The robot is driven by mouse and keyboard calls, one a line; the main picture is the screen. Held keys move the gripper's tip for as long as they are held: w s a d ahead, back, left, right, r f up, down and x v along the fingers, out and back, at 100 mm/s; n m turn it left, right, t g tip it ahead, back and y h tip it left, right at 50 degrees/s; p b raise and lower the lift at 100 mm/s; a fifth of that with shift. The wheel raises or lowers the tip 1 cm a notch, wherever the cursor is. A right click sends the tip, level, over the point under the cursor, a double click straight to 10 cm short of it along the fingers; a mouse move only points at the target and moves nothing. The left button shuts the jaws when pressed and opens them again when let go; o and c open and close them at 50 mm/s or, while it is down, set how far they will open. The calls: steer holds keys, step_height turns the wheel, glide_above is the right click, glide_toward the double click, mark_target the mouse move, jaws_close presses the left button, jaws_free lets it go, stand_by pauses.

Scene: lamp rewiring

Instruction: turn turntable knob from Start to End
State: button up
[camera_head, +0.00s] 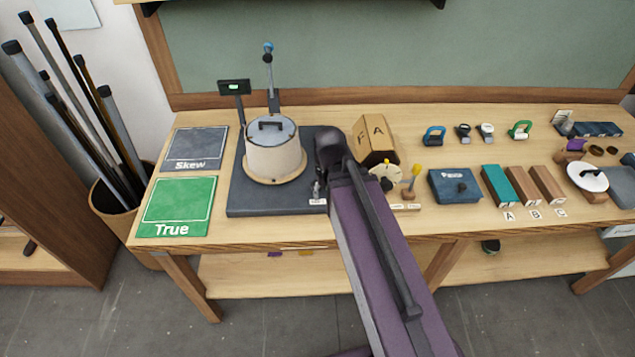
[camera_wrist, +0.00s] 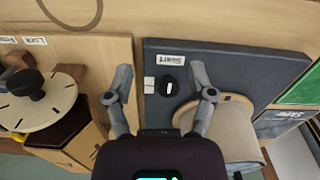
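The turntable's dark base (camera_head: 245,200) carries a round wooden disc with a pale drum on it (camera_head: 273,158); the base (camera_wrist: 220,58) and drum (camera_wrist: 232,140) also show in the wrist view. The small dark knob (camera_wrist: 170,88) sits on the base near its edge, beside a label reading "Start" (camera_wrist: 171,60) and a small white plate (camera_wrist: 150,85) whose marking I cannot read. In the head view the knob (camera_head: 317,188) is tiny beside my arm. My gripper (camera_wrist: 161,76) is open, its fingers apart on either side of the knob, not visibly touching it.
A dial (camera_wrist: 38,105) with a black knob and a wooden hexagonal block (camera_head: 374,140) stand close by. A small display (camera_head: 234,87) and an upright lever (camera_head: 270,75) stand behind the turntable. The green "True" mat (camera_head: 175,205) and grey "Skew" mat (camera_head: 195,148) lie left.

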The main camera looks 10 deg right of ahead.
steer(key=w+r+m+p, duration=0.1)
steer(key=w+m, duration=0.2)
steer(key=w+r+m+p, duration=0.2)
steer(key=w+m, duration=0.1)
steer(key=w+r+m+p, duration=0.2)
steer(key=w+m, duration=0.1)
steer(key=w, duration=0.1)
steer(key=shift+w+a+r, duration=0.1)
steer(key=shift+w+r+m, duration=0.2)
steer(key=shift+w+m, duration=0.35)
steer(key=shift+m, duration=0.15)
steer(key=shift+f, duration=0.1)
step_height(320, 180, down, 14)
steer(key=b, duration=1.3)
steer(key=shift+r, duration=0.25)
steer(key=c, duration=1.1)
